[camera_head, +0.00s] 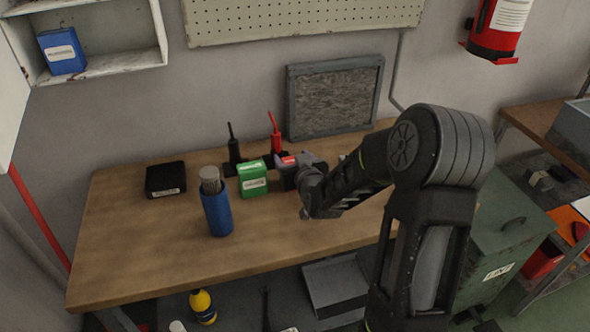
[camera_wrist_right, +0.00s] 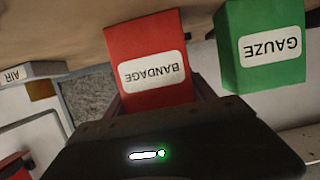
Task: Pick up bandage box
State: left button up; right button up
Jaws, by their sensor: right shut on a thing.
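The red bandage box (camera_wrist_right: 147,42) stands between the fingers of my right gripper in the right wrist view, its white BANDAGE label upside down there. In the head view only a small red part of the box (camera_head: 287,160) shows; the gripper covers the rest. My right gripper (camera_head: 290,171) is shut on it, over the back middle of the wooden table. I cannot tell whether the box touches the tabletop. My left gripper is not in view.
A green gauze box (camera_head: 252,180) stands close to the left of the gripper. A blue bottle (camera_head: 216,211) and a black box (camera_head: 165,180) are farther left. Black (camera_head: 233,149) and red (camera_head: 275,134) upright tools stand behind. The table's front (camera_head: 170,270) is clear.

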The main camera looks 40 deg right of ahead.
jog(key=shift+r, duration=0.1)
notch_tip(320, 180, up, 10)
jog(key=shift+p, duration=0.35)
dwell(0.6)
